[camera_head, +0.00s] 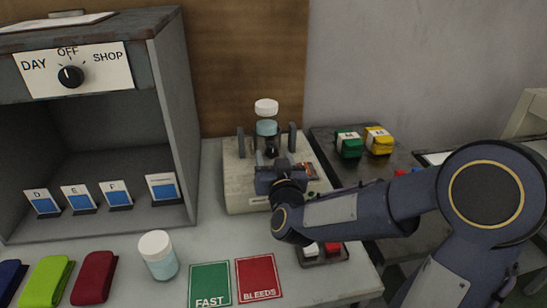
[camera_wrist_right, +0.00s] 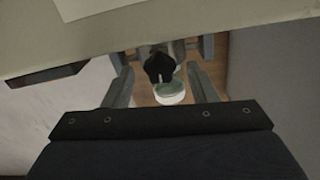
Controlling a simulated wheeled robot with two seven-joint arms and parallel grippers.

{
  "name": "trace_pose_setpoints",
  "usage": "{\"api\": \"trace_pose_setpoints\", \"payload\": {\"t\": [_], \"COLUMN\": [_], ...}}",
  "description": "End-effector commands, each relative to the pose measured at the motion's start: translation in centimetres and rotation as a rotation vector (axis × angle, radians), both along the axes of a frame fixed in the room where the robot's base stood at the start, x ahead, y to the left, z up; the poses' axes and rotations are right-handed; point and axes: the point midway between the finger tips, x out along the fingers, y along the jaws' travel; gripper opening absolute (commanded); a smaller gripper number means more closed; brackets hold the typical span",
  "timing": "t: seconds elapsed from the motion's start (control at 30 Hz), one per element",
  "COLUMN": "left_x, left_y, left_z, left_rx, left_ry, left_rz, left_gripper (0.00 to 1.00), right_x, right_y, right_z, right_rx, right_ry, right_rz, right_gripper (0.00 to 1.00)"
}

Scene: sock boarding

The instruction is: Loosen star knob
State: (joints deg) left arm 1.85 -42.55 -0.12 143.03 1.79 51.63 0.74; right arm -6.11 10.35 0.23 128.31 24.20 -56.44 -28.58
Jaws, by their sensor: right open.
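A black star knob (camera_wrist_right: 159,68) shows in the right wrist view, in front of a glass jar with a white cap (camera_wrist_right: 170,94). In the head view the knob is a small dark shape (camera_head: 271,151), partly hidden by my right gripper. The jar (camera_head: 266,129) stands upright between two grey posts on a beige machine (camera_head: 238,191). My right gripper (camera_head: 272,163) is at the front of the machine. In the wrist view its two fingers (camera_wrist_right: 160,72) are open on either side of the knob, with gaps visible. My left gripper is out of view.
A grey cabinet (camera_head: 174,110) with a dial and several cards stands at the left. Green (camera_head: 349,144) and yellow (camera_head: 379,140) bundles sit at the right.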

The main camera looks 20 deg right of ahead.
Motion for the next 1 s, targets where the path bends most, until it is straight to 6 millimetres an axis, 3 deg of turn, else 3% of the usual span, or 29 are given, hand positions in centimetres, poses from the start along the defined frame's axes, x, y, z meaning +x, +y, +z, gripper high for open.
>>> {"api": "trace_pose_setpoints", "payload": {"t": [0.3,0.43,1.0], "left_x": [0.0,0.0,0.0], "left_y": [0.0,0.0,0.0], "left_z": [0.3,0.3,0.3], "left_rx": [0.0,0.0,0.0], "left_ry": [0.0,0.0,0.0], "left_rz": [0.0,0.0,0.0], "left_gripper": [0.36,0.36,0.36], "right_x": [-5.1,-6.5,-6.9], "right_y": [1.4,1.7,1.8], "right_z": [0.1,0.1,0.0], "right_rx": [0.001,0.0,-0.001], "right_ry": [-0.002,-0.001,-0.001], "right_rz": [0.003,0.002,0.001], "right_gripper": [0.52,0.52,0.52]}}
